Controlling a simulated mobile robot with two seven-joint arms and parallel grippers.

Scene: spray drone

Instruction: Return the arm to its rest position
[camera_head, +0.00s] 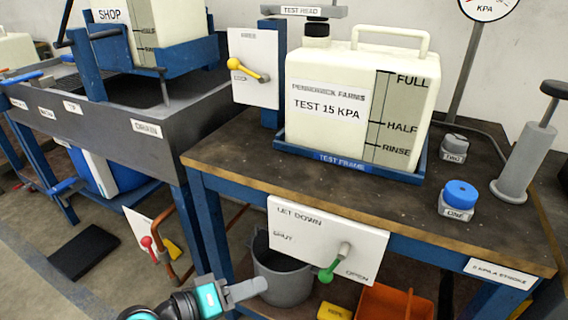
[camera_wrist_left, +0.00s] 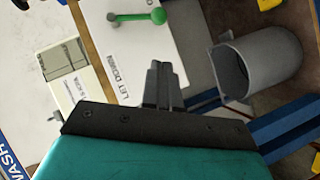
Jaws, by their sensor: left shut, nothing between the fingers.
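My left gripper (camera_head: 246,291) comes in at the bottom of the head view, in front of the bench and below the let-down panel (camera_head: 328,240). It is shut and empty. In the left wrist view its closed fingers (camera_wrist_left: 160,85) lie near the edge of the same panel (camera_wrist_left: 135,45), and I cannot tell the gap. The panel's green lever (camera_head: 334,263) points down and left in the head view, apart from the fingers; it also shows in the left wrist view (camera_wrist_left: 157,16). My right gripper is not in view.
A grey bucket (camera_head: 283,276) stands under the bench (camera_head: 235,160), close behind the gripper. An orange bin (camera_head: 392,301) is to its right. A white tank (camera_head: 352,100) sits in a blue frame on the bench. A dark sink (camera_head: 110,130) is at left. Open floor (camera_head: 110,215) lies front left.

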